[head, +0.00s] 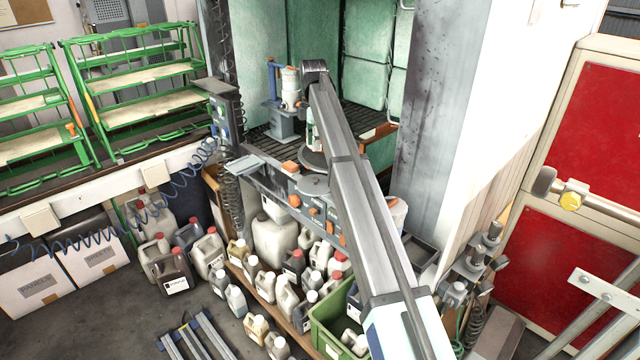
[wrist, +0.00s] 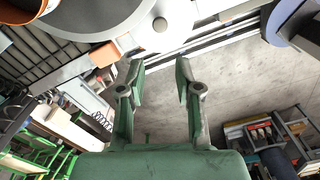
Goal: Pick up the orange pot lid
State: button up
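My gripper (wrist: 160,82) is open and empty in the wrist view, its two green fingers apart with bare grey floor seen between and beyond them. In the head view my arm reaches to the machine's work area and hides most of the gripper. Small orange pieces show on the machine's front ledge, one at the back (head: 290,166) and one nearer (head: 294,199). I cannot tell which, if any, is the orange pot lid. In the wrist view a curved orange-brown edge (wrist: 22,10) shows at the upper left, apart from the fingers and cut off by the frame.
A large grey disc (wrist: 95,12) is close beyond the fingers in the wrist view. A blue-and-white pump-like device (head: 286,95) stands behind the ledge. A grey-white wall (head: 470,100) stands at right.

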jog(key=p, duration=0.2)
send_over(316, 179)
jog(key=f, duration=0.8)
jog(key=shift+a+f, duration=0.3)
jog(key=shift+f, duration=0.1)
jog(key=shift+w+d+f+p, duration=0.15)
jog(key=shift+f+p, duration=1.1)
jog(key=shift+f, duration=1.4)
grip_shut()
